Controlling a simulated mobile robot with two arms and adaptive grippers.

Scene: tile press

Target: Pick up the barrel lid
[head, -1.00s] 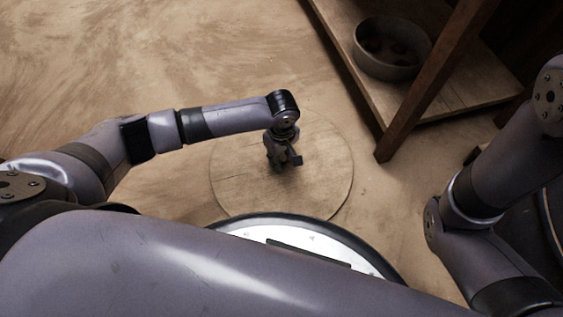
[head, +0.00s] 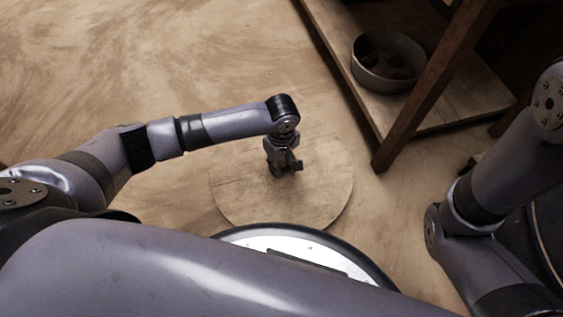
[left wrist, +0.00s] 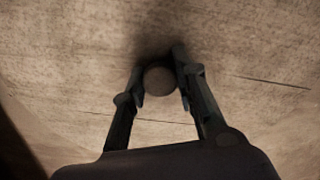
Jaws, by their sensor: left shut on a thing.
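The barrel lid (head: 320,190) is a round, flat wooden disc in the middle of the head view, just beyond my base. My left gripper (head: 284,170) points down over its middle. In the left wrist view, the lid (left wrist: 60,75) fills most of the picture, and its round knob (left wrist: 160,80) sits between the fingers of the left gripper (left wrist: 162,82). The fingers are shut on the knob. In the head view the gripper hides the knob. My right gripper is out of view; only part of the right arm shows.
A wooden shelf (head: 455,105) stands at the upper right, with a leg (head: 400,135) close to the lid's right side. A grey bowl (head: 388,72) with dark pieces in it sits on the shelf. The sandy floor (head: 150,60) is clear at the upper left.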

